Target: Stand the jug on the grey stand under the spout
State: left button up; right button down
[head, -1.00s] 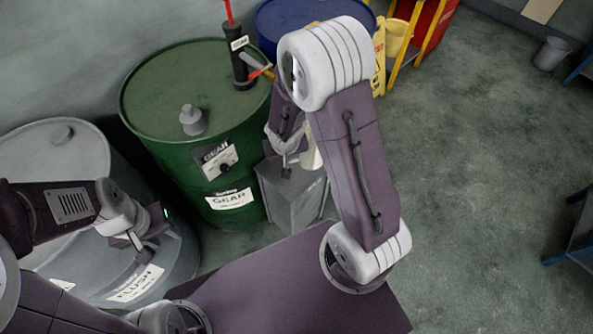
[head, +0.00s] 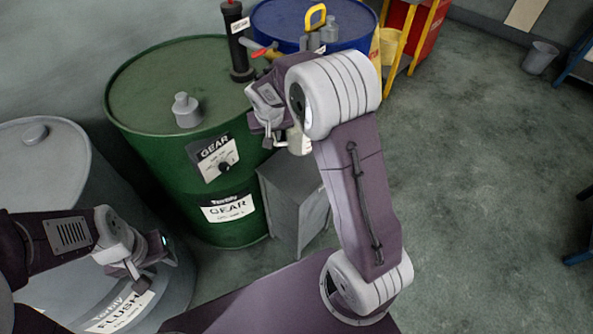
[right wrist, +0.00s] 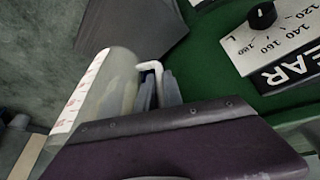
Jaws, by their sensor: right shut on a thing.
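The jug is pale and translucent, with a white strip with red marks; it shows at the left of the right wrist view (right wrist: 108,88). In the head view only a small pale part of the jug (head: 299,141) shows below my right wrist. My right gripper (head: 272,138) is shut on its white handle, holding it above the grey stand. The grey stand (head: 298,215) is a box on the floor beside the green drum, its top bare where visible. The spout (head: 262,52) appears red-tipped at the black pump. My left gripper (head: 150,272) is low in front of the grey drum, its opening unclear.
The green GEAR drum (head: 135,90) stands left of the stand and carries the black pump (head: 238,45). A grey FLUSH drum (head: 60,165) is at the left, a blue drum (head: 285,15) behind. Open floor (head: 470,180) lies to the right.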

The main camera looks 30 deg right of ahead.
jog(key=shift+w+r, duration=0.1)
jog(key=f+b, duration=0.3)
jog(key=f, duration=0.7)
jog(key=shift+d+f+b, duration=0.15)
jog(key=shift+d+b, duration=0.05)
jog(key=shift+b, duration=0.15)
jog(key=c, duration=1.5)
grip_release()
